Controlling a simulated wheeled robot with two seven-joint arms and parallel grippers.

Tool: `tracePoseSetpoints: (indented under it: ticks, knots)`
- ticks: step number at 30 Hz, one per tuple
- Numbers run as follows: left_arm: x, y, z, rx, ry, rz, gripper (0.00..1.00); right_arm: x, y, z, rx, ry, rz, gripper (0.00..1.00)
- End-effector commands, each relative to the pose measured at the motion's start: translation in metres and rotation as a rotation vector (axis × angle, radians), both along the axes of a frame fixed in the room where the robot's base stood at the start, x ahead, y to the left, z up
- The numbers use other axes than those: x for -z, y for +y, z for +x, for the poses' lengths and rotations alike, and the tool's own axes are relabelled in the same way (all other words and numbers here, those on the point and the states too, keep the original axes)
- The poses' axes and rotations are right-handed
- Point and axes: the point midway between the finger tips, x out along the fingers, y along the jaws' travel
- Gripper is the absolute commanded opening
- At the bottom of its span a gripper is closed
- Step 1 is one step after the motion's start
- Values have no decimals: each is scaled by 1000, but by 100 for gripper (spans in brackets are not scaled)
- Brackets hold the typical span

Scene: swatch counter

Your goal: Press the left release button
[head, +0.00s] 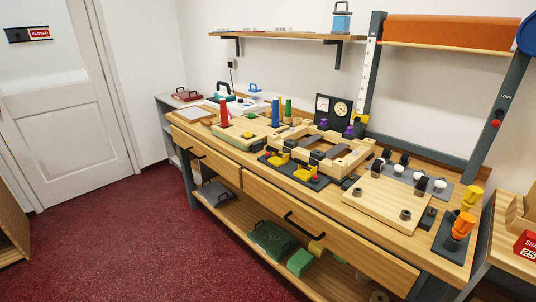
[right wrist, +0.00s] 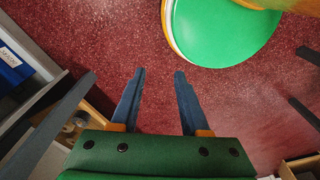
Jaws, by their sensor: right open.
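On the wooden workbench (head: 225,158), two yellow parts sit on dark bases near the front edge: a left one (head: 278,158) and a right one (head: 306,173). They look like a pair of release buttons, but they are too small to be sure. They sit in front of a wooden frame (head: 345,163). My right gripper (right wrist: 159,74) is open and empty in the right wrist view, above the red floor and away from the bench top. Neither gripper shows in the head view.
A round green surface (right wrist: 225,32), perhaps a stool seat, lies beyond my right fingertips. Red floor (head: 130,235) is clear before the bench.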

Motion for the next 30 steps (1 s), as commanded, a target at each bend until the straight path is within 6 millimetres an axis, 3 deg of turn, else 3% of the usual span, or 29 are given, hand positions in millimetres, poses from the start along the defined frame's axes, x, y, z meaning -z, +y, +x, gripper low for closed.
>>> tracePoseSetpoints:
  ticks: [1,4,5,30]
  knots:
    - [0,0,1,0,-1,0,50,0,0,0,0,-1,-1,28]
    - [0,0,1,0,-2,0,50,0,-1,0,-1,-1,-2,1]
    - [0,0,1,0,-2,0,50,0,-1,0,-1,-1,-2,0]
    - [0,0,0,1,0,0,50,0,-3,1,-2,-1,-5,0]
